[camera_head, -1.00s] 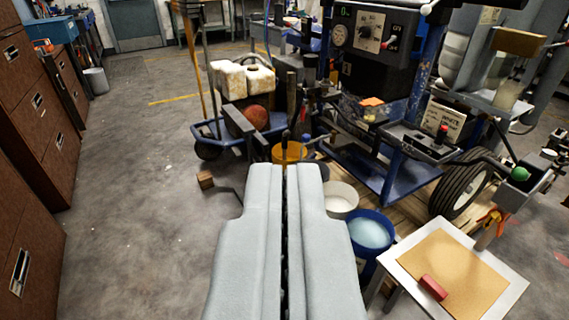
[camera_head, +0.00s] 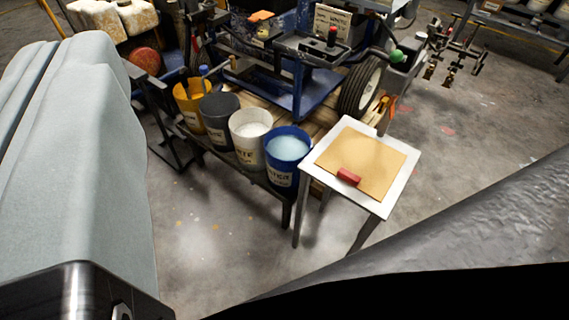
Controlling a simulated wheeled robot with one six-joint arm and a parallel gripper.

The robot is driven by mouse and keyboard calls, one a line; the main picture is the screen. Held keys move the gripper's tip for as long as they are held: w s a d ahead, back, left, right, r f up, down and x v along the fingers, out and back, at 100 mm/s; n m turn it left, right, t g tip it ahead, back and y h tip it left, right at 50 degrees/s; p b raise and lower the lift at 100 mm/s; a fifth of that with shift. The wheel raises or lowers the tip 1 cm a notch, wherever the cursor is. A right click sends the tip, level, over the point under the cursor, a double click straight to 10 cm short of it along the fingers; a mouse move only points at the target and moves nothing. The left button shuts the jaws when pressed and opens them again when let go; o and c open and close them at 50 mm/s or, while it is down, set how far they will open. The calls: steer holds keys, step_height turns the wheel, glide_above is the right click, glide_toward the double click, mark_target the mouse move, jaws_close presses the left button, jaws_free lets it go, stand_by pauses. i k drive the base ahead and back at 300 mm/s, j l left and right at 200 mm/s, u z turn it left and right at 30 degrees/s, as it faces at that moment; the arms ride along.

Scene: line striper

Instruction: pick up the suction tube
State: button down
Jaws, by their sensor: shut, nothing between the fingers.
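I cannot pick out the suction tube with certainty. The line striper (camera_head: 302,75) stands at the top middle, with a tyre, a blue frame and hoses. A row of buckets stands in front of it: yellow (camera_head: 190,103), dark grey (camera_head: 220,118), white (camera_head: 250,137) and blue (camera_head: 287,160).
A small white table (camera_head: 379,204) with a tan board (camera_head: 365,158) and a red block (camera_head: 348,176) stands right of the buckets. The buckets rest on a low stand. Open concrete floor (camera_head: 215,250) lies in front. Spray parts (camera_head: 450,55) stand at the upper right.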

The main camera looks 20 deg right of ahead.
mark_target(183, 73)
steer(key=i+j, duration=0.4)
steer(key=i+j+z, duration=0.1)
steer(key=i+j, duration=0.65)
steer(key=j, duration=0.2)
steer(key=i+j+z, duration=0.15)
steer(key=i+j, duration=0.6)
steer(key=j, duration=0.2)
steer(key=i+j+z, duration=0.1)
steer(key=i+j, duration=0.25)
steer(key=j, duration=0.15)
